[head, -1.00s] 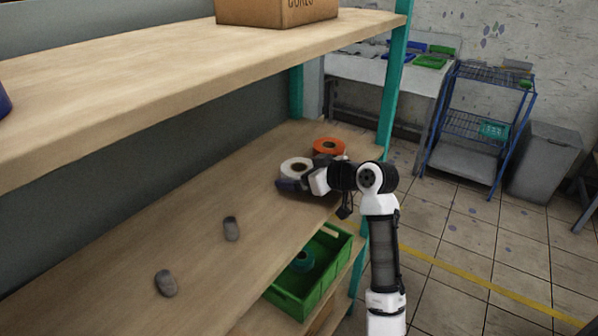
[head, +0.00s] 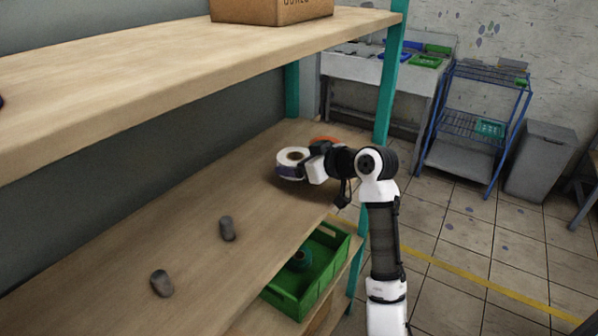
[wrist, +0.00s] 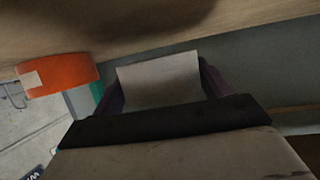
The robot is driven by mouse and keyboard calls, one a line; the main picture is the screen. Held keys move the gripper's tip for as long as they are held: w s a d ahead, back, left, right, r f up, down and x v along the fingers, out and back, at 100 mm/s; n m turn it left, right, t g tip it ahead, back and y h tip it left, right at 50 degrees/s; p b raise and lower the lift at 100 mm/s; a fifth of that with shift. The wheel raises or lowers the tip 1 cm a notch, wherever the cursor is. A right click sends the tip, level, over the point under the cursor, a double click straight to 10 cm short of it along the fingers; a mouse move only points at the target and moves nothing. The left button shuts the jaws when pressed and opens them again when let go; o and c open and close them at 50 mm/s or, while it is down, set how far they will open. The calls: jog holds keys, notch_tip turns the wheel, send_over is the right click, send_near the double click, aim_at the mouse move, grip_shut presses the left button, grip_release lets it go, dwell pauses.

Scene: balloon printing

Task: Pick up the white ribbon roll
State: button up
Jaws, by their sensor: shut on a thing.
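The white ribbon roll (head: 293,156) is in my gripper (head: 292,170) near the far end of the middle shelf in the head view. It appears raised a little above the wood, with a shadow below and to the right. My gripper reaches it from the right and is shut on its sides. In the wrist view the roll's pale side (wrist: 160,80) fills the space between the dark purple fingers. The roll's lower part is partly covered by the fingers in the head view.
An orange roll (head: 325,140) stands just behind, mostly hidden by my gripper; it also shows in the wrist view (wrist: 57,75). Two grey cylinders (head: 227,228) (head: 162,283) stand nearer on the shelf (head: 190,225). A green crate (head: 310,285) is below. A teal post (head: 388,90) stands right.

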notch_tip(320, 180, up, 17)
jog(key=b, duration=0.2)
jog(key=shift+r, duration=0.15)
jog(key=shift+s, duration=0.1)
dwell(0.7)
